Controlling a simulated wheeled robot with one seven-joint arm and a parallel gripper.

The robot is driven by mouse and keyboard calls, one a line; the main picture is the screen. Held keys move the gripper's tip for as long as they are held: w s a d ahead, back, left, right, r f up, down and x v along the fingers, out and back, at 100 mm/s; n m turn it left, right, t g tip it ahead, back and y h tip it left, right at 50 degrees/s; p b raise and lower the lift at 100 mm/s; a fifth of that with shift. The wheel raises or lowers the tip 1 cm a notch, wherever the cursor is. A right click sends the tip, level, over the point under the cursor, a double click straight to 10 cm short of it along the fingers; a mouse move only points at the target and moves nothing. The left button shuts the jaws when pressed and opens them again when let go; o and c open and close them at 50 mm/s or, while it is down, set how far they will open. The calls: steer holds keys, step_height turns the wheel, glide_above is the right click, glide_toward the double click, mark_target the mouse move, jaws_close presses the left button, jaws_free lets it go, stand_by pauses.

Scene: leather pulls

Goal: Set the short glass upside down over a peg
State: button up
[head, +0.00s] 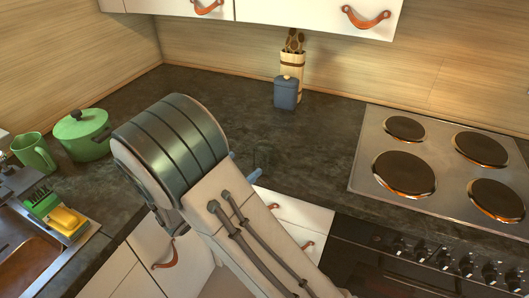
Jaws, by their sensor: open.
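A faint see-through shape (262,157), which looks like the short glass, stands on the dark counter just right of my arm's big joint. Its outline is dim and I cannot tell which way up it is. A small blue piece (255,175) shows close beside it at the counter's front edge, mostly hidden behind my arm. I cannot tell whether it belongs to a peg holder. No peg shows clearly. My arm fills the middle of the view and hides the counter behind it. My gripper does not show.
A green pot (83,135) and green jug (34,152) stand at the left, near the sink (22,262) with a yellow sponge (66,220). A blue jar (286,93) and utensil holder (293,68) stand at the back. A hob (440,160) is right.

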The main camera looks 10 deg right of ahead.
mark_target(269, 144)
steer(key=p+x, duration=0.2)
steer(key=x, duration=0.9)
steer(key=shift+w+d+r, duration=0.1)
steer(key=shift+w+d, duration=0.05)
steer(key=shift+d, duration=0.25)
steer(key=c, duration=1.1)
steer(key=shift+c, duration=0.6)
steer(key=shift+r, duration=0.1)
